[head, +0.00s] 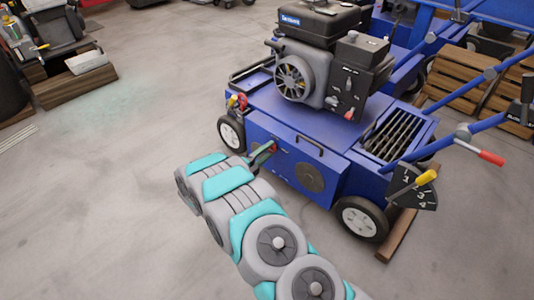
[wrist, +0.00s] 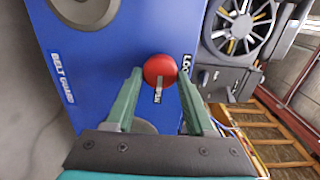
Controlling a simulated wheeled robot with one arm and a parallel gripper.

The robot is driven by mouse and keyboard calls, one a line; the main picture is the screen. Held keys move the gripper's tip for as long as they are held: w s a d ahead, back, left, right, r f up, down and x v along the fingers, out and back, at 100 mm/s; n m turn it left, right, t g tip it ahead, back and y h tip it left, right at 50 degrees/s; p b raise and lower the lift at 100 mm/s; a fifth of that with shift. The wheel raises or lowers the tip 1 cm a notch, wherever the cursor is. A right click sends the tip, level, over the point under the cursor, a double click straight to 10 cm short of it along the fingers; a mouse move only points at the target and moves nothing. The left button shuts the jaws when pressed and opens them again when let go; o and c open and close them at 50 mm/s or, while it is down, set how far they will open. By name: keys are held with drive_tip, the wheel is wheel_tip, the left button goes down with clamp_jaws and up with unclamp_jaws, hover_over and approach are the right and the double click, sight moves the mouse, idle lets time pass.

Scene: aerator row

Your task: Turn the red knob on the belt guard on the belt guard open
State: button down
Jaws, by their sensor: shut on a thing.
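The red knob (wrist: 160,70) is round and sits on the blue belt guard (wrist: 100,62) of the aerator. In the wrist view, my gripper (wrist: 159,74) has one green finger on each side of the knob and is shut on it. White lettering beside the knob reads LOCK on the right and OPEN just below, partly covered. "BELT GUARD" is printed at the left of the panel. In the head view, my gripper (head: 267,152) reaches the front of the blue belt guard (head: 290,163), where only a bit of the red knob (head: 273,147) shows.
A black engine (head: 318,60) sits on top of the blue aerator, with a tine grille (head: 398,130) at its right. A dial plate with a yellow-tipped lever (head: 414,188) and a red-gripped handle (head: 490,158) stick out at right.

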drive_tip(key=shift+c, duration=1.4)
unclamp_jaws()
drive_tip(key=v, duration=0.7)
drive_tip(key=shift+s+a+p, duration=0.2)
drive_tip(key=shift+s+p, duration=0.15)
drive_tip(key=shift+p, duration=0.05)
